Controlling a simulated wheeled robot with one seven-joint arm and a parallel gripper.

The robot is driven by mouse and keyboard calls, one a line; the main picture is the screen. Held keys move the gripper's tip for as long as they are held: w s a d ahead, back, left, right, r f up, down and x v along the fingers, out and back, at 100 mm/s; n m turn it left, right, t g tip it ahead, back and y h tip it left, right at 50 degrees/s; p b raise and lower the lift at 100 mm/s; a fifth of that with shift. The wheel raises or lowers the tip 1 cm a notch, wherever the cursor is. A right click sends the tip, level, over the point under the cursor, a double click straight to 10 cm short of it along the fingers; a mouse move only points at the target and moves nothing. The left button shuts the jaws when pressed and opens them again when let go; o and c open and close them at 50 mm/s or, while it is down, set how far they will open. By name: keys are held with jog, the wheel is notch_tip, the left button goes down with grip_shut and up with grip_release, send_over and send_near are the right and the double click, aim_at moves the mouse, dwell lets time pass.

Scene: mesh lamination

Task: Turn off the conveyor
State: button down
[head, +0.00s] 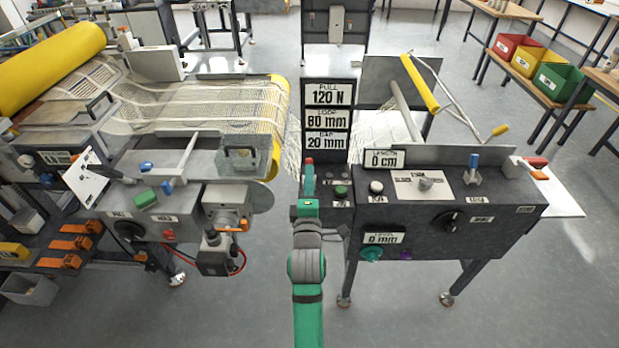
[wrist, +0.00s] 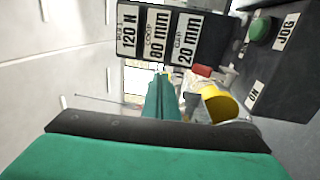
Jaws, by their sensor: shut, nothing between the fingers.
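The conveyor (head: 215,105) is on the left in the head view, with pale mesh lying over it and a yellow roller at its right end. A small dark control box (head: 342,212) stands under the display, right of my gripper. It carries a green button (head: 341,191), which also shows in the wrist view (wrist: 264,30) beside a JOG label. A small red part (wrist: 203,70) shows below the display in the wrist view; I cannot tell whether it is a switch. My green gripper (head: 309,170) is shut and empty, pointing towards the display. Its fingers (wrist: 163,82) show in the wrist view.
The display (head: 327,118) reads PULL 120 N, LOOP 80 mm and GAP 20 mm. A larger dark control bench (head: 470,225) with knobs and a blue lever stands at the right. Grey floor is free between the machines. Coloured bins (head: 556,82) sit far right.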

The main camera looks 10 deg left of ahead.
jog(key=shift+s+d+r, duration=0.1)
jog(key=shift+s+r, duration=0.35)
jog(key=shift+s, duration=0.3)
jog(key=s+d+f+m+g+h, duration=0.1)
jog(key=s+d+f+m, duration=0.2)
jog(key=s+f+m, duration=0.55)
jog(key=s+d+f+m+g+h, duration=0.1)
jog(key=s+d+f+m, duration=0.2)
jog(key=s+f, duration=0.95)
jog(key=s+d+r+m, duration=0.1)
jog(key=s+d+m, duration=0.1)
jog(key=s, duration=0.6)
jog(key=s+d+r+m+g+h, duration=0.1)
jog(key=s+r+m, duration=0.1)
jog(key=s, duration=0.7)
jog(key=s+d+r+m, duration=0.1)
jog(key=s+m, duration=0.3)
jog(key=s, duration=0.5)
jog(key=shift+s+d+r+g, duration=0.2)
jog(key=shift+d+g, duration=0.1)
jog(key=shift+d, duration=0.5)
jog(key=shift+s+m, duration=0.1)
jog(key=shift+m, duration=0.15)
